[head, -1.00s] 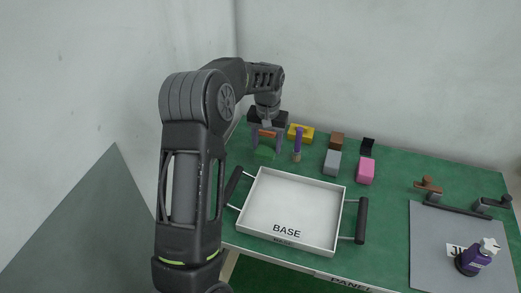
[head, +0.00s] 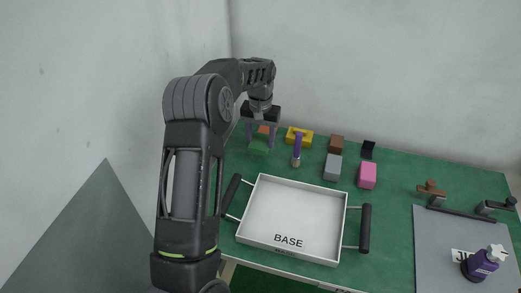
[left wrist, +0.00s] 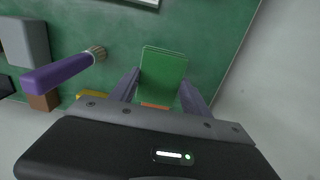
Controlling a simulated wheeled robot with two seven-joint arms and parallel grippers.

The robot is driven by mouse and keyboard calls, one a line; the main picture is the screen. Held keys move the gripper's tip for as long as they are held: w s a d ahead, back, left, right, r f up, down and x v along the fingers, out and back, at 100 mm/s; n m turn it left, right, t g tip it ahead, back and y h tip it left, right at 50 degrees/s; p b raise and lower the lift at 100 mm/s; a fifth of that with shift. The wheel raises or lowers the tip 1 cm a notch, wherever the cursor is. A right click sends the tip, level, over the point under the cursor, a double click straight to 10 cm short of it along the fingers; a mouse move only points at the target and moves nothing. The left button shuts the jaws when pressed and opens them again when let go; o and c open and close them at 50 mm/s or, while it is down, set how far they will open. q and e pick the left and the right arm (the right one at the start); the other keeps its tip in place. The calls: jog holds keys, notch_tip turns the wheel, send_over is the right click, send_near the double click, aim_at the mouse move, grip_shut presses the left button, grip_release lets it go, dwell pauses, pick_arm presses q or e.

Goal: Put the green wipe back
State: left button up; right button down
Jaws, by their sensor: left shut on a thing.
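The green wipe (head: 259,147) is a small green block at the far left of the table. My left gripper (head: 262,138) comes down on it from above and is shut on it, with one finger on each side. The left wrist view shows the wipe (left wrist: 163,72) between the two fingers (left wrist: 160,92). An orange block (head: 263,130) shows just behind the wipe, partly hidden by the gripper. How far the wipe is above the table is hard to tell. My right gripper is not in view.
A white tray (head: 262,181) marked BASE is in front. A purple bottle (head: 481,265) stands on a grey panel (head: 435,245).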

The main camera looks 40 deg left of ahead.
aim_at(261, 157)
pick_arm(q)
jog(key=shift+f, duration=0.7)
notch_tip(261, 157, down, 3)
jog(key=shift+p, duration=0.3)
jog(key=shift+f, duration=0.35)
jog(key=shift+f, duration=0.2)
jog(key=o, duration=1.5)
jog(key=shift+c, duration=0.2)
